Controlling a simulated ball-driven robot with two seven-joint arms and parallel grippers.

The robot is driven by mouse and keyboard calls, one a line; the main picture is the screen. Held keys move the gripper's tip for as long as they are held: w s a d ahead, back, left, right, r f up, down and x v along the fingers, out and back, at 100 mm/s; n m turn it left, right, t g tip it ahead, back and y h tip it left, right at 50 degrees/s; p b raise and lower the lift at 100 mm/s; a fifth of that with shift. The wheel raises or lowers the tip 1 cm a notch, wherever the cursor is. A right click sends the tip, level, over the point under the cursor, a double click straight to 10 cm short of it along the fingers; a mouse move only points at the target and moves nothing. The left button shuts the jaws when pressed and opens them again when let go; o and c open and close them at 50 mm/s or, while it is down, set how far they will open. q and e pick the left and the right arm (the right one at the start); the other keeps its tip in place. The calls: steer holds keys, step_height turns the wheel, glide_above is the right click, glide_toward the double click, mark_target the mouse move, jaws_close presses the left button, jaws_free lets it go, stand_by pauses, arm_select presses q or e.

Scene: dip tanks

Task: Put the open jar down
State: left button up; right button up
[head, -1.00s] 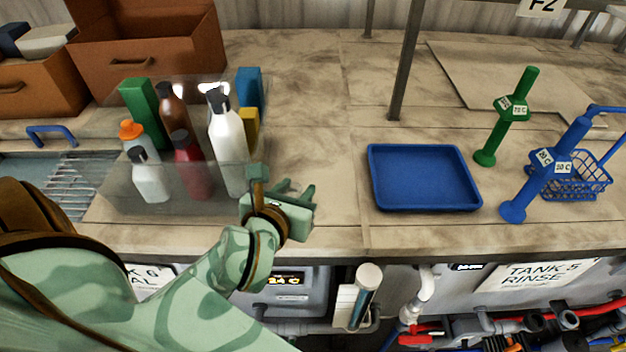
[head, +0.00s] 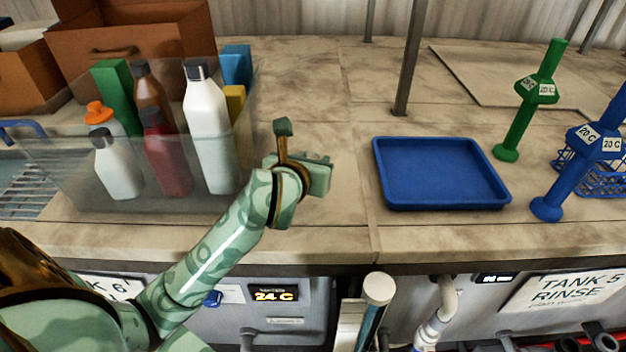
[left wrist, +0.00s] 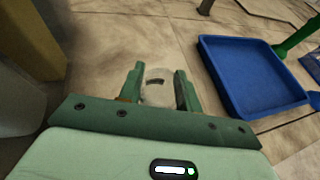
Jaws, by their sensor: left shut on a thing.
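My left gripper (head: 318,172) is over the bench, between the clear bin of bottles and the blue tray. In the left wrist view, the green fingers (left wrist: 158,88) are shut on a pale, clear-looking round jar (left wrist: 158,92) with a small dark mark on it. The jar is hidden behind the gripper in the head view. I cannot tell whether it touches the bench top. My right gripper is in neither view.
A clear bin (head: 75,185) with several bottles and boxes stands left of the gripper. A blue tray (head: 440,204) lies to the right, with green (head: 522,115) and blue (head: 572,180) handled tools beyond it. The bench (head: 345,130) between bin and tray is bare.

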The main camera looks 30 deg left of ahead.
arm_select(q)
steer(key=f, duration=0.2)
steer(key=f+b, duration=0.1)
steer(key=f, duration=0.1)
steer(key=shift+w+a, duration=0.1)
steer(key=shift+w, duration=0.25)
steer(key=o, duration=0.6)
steer(key=shift+f, duration=0.2)
steer(key=shift+c, duration=0.2)
steer(key=o, duration=0.4)
steer(key=shift+r, duration=0.1)
